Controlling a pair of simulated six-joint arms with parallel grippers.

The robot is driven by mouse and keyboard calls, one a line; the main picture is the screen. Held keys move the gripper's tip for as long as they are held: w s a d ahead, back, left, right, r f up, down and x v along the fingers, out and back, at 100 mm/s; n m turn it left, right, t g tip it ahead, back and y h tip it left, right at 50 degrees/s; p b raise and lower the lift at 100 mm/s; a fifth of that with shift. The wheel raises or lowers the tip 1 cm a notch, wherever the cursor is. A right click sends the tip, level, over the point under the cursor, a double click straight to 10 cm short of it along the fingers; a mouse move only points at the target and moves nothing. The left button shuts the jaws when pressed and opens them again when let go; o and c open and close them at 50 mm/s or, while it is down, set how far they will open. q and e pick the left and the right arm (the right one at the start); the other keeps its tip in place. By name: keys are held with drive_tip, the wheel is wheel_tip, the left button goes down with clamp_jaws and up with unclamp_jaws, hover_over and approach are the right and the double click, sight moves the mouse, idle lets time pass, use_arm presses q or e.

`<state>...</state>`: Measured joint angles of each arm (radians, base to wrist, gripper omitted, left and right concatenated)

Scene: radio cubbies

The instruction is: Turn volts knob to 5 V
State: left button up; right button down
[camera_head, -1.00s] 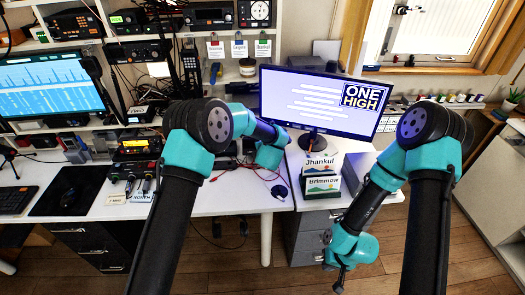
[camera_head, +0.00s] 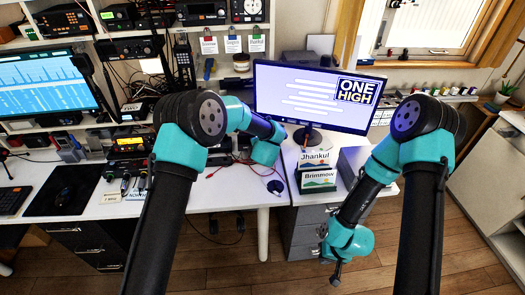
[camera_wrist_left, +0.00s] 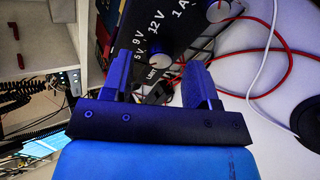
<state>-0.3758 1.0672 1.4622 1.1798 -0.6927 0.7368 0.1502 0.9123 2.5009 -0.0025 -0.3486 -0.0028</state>
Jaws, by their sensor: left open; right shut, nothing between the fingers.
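In the left wrist view a dark power supply box (camera_wrist_left: 190,38) shows white marks reading 5 V, 9 V, 12 V and 1 A. A second pale knob (camera_wrist_left: 219,11) is near the 1 A mark. My left gripper (camera_wrist_left: 158,60) is open, its fingers on either side of the lower knob; contact cannot be told. In the head view my left arm hides that gripper and the box. My right gripper (camera_head: 336,276) is shut and empty, low in front of the desk.
Red cables (camera_wrist_left: 275,60) and a white cable curl beside the box. A monitor (camera_head: 310,95) and two name cards (camera_head: 317,172) stand to the right. A computer screen (camera_head: 45,85) and shelves of radios fill the left and back. Floor is clear around my right gripper.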

use_arm(q)
drive_tip(key=v, duration=1.6)
drive_tip(key=shift+a+f, duration=0.1)
drive_tip(key=s+a+f+m+g+h, duration=0.1)
drive_tip(key=s+a+f+m, duration=0.1)
drive_tip(key=a+f+m, duration=0.2)
drive_tip(key=s+a+f+m+g+h, duration=0.1)
drive_tip(key=s+a+f+m, duration=0.2)
drive_tip(key=a+f+m, duration=0.2)
drive_tip(key=s+a+f+m+g+h, duration=0.1)
drive_tip(key=s+a+f+m, duration=0.2)
drive_tip(key=a+f+m, duration=0.2)
drive_tip(key=shift+s+a+f+g, duration=0.1)
drive_tip(key=shift+a+f+g, duration=0.4)
drive_tip(key=shift+f, duration=0.4)
drive_tip(key=s+a+f+m+g+h, duration=0.1)
drive_tip(key=s+a+f+m+g, duration=0.2)
drive_tip(key=s, duration=0.6)
drive_tip(key=s+a+f+m+g+h, duration=0.1)
drive_tip(key=s+a+f+m+g, duration=0.2)
drive_tip(key=s+a+f, duration=0.3)
drive_tip(key=s, duration=0.3)
drive_tip(key=shift+s+a+f+h, duration=0.3)
drive_tip(key=shift+s+h, duration=0.1)
drive_tip(key=shift+c, duration=0.4)
